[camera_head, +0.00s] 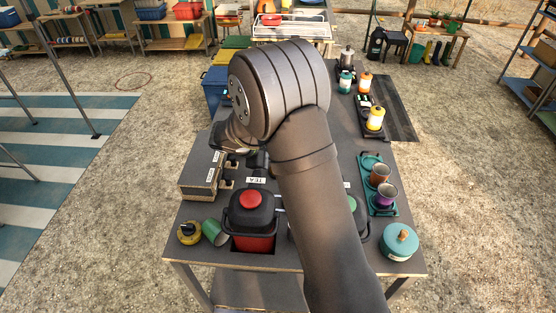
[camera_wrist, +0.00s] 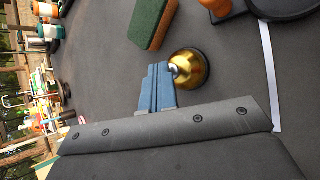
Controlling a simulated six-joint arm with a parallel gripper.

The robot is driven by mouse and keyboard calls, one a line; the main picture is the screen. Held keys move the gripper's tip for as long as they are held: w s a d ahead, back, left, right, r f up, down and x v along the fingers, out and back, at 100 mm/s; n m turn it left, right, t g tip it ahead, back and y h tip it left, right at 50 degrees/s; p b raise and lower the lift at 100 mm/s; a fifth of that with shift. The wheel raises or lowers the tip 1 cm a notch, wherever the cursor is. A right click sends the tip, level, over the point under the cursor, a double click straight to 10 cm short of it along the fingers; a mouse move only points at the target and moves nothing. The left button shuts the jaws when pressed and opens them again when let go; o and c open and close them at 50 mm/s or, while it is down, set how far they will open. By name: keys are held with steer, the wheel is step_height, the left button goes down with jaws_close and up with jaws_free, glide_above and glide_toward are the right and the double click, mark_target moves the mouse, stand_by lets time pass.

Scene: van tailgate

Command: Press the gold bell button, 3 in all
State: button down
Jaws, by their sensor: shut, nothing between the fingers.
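The gold bell (camera_wrist: 188,68) is a shiny dome on a dark base on the grey table, in the wrist view. A small pale button shows at its top, beside my fingertips. My gripper (camera_wrist: 172,76) is shut and empty, its blue-grey fingers together. The fingertips are right at the bell's button in the picture; I cannot tell whether they touch it. In the head view the bell and my fingertips are hidden behind my arm.
A green and brown sponge (camera_wrist: 153,22) lies near the bell. In the head view a red and black jug (camera_head: 251,222), a teal pot (camera_head: 400,243), a purple cup (camera_head: 386,194) and a grey box (camera_head: 200,172) stand on the table around my arm.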

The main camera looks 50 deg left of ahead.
steer(key=shift+r, duration=0.95)
steer(key=shift+r, duration=2.5)
stand_by(0.5)
step_height(320, 180, up, 4)
steer(key=shift+f, duration=0.1)
stand_by(0.3)
steer(key=shift+f, duration=4.4)
